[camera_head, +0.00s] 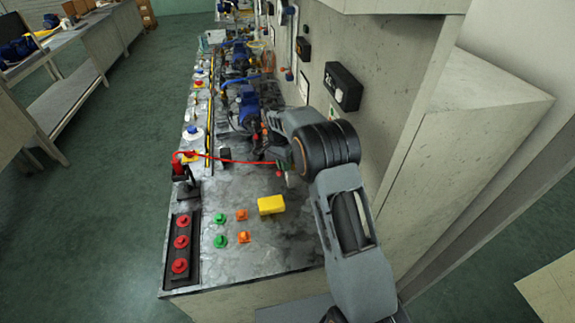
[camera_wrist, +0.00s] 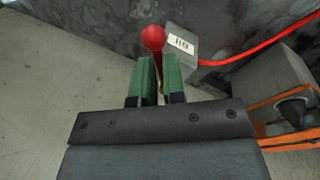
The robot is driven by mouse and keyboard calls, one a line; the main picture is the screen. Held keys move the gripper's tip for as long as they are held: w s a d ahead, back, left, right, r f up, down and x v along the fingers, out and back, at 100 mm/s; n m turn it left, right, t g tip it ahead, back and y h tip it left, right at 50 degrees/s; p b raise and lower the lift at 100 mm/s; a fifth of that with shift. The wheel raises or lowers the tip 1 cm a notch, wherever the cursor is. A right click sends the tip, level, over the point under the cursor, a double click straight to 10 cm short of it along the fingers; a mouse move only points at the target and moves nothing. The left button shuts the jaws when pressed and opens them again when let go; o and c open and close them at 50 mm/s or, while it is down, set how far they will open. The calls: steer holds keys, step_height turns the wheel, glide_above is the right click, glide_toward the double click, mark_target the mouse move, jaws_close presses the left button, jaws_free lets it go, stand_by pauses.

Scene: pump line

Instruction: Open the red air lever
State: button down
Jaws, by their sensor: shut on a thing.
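The red air lever (camera_wrist: 153,38) shows a round red knob in the wrist view, just past my fingertips, with its stem running down between them. My gripper (camera_wrist: 158,76) has green fingers shut on the lever's stem. A small grey block with a white label (camera_wrist: 180,43) sits just right of the knob. In the head view my gripper (camera_head: 284,162) is at the bench's wall side, where the red hose ends; the lever is too small and covered to make out there.
The red hose (camera_head: 235,160) crosses the bench near my gripper. A yellow block (camera_head: 271,205), green buttons (camera_head: 220,218) and a row of red buttons (camera_head: 181,242) are nearer. Blue pumps (camera_head: 248,103) stand farther along. A black box (camera_head: 342,87) is on the wall.

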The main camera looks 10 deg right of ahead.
steer(key=shift+w+a+f+m+g+y+p, duration=0.1)
steer(key=shift+w+a+m+y+p, duration=0.2)
steer(key=shift+m, duration=0.8)
steer(key=shift+w+a+f+m+g+y+p, duration=0.15)
steer(key=shift+w+m, duration=0.25)
steer(key=shift+m, duration=0.7)
steer(key=shift+w+a+m+g+y+p, duration=0.1)
steer(key=shift+w+m+y+p, duration=0.2)
steer(key=shift+m, duration=0.8)
steer(key=shift+w+d, duration=0.1)
steer(key=c, duration=1.2)
jaws_free()
steer(key=shift+w+r, duration=0.1)
steer(key=shift+r, duration=0.15)
steer(key=v, duration=1.3)
steer(key=shift+r+p, duration=0.3)
steer(key=shift+r, duration=0.05)
